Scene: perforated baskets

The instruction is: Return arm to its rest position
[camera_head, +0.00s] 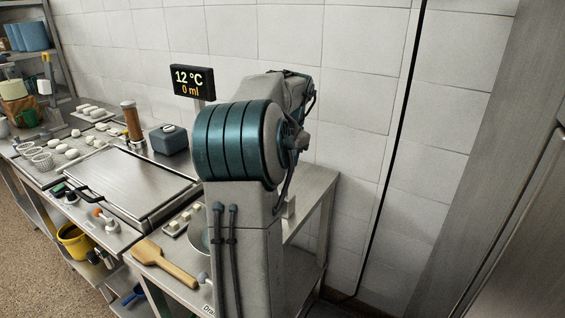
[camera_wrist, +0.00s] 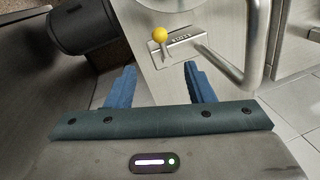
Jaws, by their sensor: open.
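My gripper (camera_wrist: 160,82) shows in the wrist view with its two blue fingers apart and nothing between them. Beyond the fingers is a metal panel with a small lever that has a yellow ball knob (camera_wrist: 160,34) on a label plate (camera_wrist: 183,43). My gripper does not touch the lever as far as I can see. In the head view my arm's teal and grey links fill the middle, and the gripper itself is hidden or out of frame.
A curved metal handle (camera_wrist: 254,50) is close on the right in the wrist view, with a dark bin (camera_wrist: 88,22) at left. In the head view, a steel counter (camera_head: 312,184) holds a wooden paddle (camera_head: 165,262); a display (camera_head: 192,82) stands behind.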

